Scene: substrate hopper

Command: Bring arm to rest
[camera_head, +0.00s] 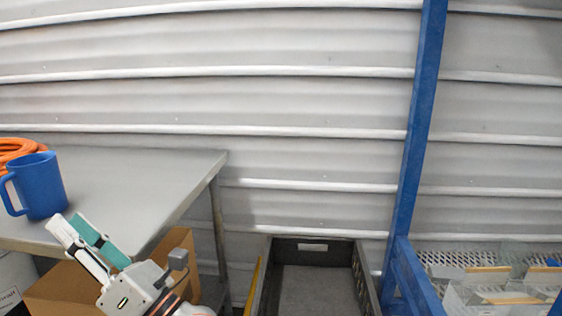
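My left gripper (65,221) is at the lower left, its white and teal fingers pointing up and left. It shows in front of the table's near edge, just below and right of a blue mug. The two fingers lie close together in this view, and I cannot tell whether there is a gap between them. I see no object held at the fingertips. My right gripper is not in view.
The blue mug (42,188) stands on a grey metal table (135,175) beside an orange coil (18,149). A cardboard box (50,290) is below. A dark open bin (362,275) stands at lower middle. A blue rack post (415,120) and white trays (455,302) are right.

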